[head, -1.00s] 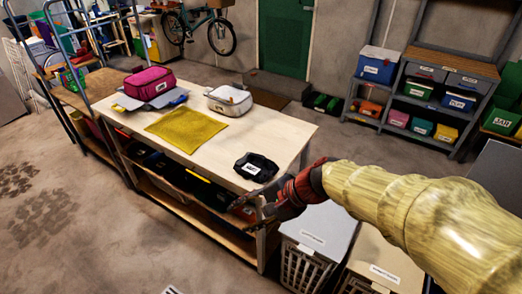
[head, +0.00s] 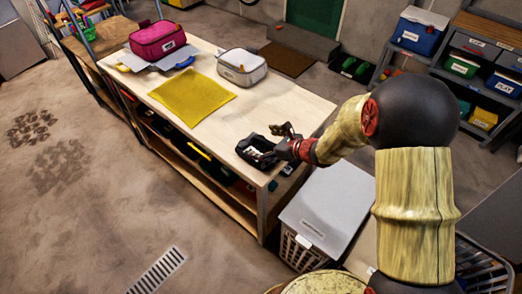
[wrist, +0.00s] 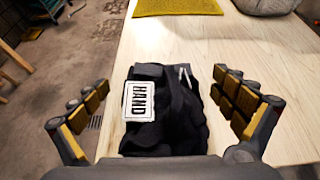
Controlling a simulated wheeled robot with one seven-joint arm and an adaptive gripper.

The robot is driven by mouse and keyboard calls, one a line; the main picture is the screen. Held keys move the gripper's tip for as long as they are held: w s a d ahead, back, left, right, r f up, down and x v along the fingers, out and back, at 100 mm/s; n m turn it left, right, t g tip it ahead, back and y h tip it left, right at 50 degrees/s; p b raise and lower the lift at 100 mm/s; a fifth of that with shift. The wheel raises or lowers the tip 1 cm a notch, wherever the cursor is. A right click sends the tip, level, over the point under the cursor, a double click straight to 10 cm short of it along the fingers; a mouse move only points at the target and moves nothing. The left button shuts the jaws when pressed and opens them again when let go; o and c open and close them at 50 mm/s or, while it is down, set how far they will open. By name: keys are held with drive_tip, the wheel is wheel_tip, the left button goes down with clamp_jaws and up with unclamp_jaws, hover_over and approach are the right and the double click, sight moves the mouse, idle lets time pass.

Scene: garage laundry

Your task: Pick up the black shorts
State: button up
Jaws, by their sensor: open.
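The black shorts (head: 258,150) lie folded in a small bundle on the wooden table (head: 232,122), near its front right end. In the wrist view the shorts (wrist: 170,115) show a white label reading "HAND" on their left side. My gripper (head: 278,138) is at the shorts, low over the table. In the wrist view my gripper (wrist: 160,112) is open, with one finger to each side of the shorts. Bare wood shows between the right finger and the cloth, so that finger is apart from it. The near edge of the shorts is hidden by the gripper's body.
A yellow cloth (head: 192,98), a pink bag (head: 157,38) and a light grey bag (head: 241,68) are farther along the tabletop. A lidded hamper (head: 325,215) stands by the table's right end. A floor drain (head: 157,270) lies in front. The floor at left is clear.

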sight(245, 139)
drive_tip(key=x, duration=0.2)
drive_tip(key=b+x, duration=0.1)
drive_tip(key=x, duration=0.1)
drive_tip(key=shift+w+a+f+b, duration=0.15)
drive_tip(key=shift+f+b, duration=0.15)
drive_tip(key=shift+f, duration=0.15)
drive_tip(key=shift+w+a+f, duration=0.15)
drive_tip(key=shift+w+a, duration=0.1)
drive_tip(key=c, duration=0.3)
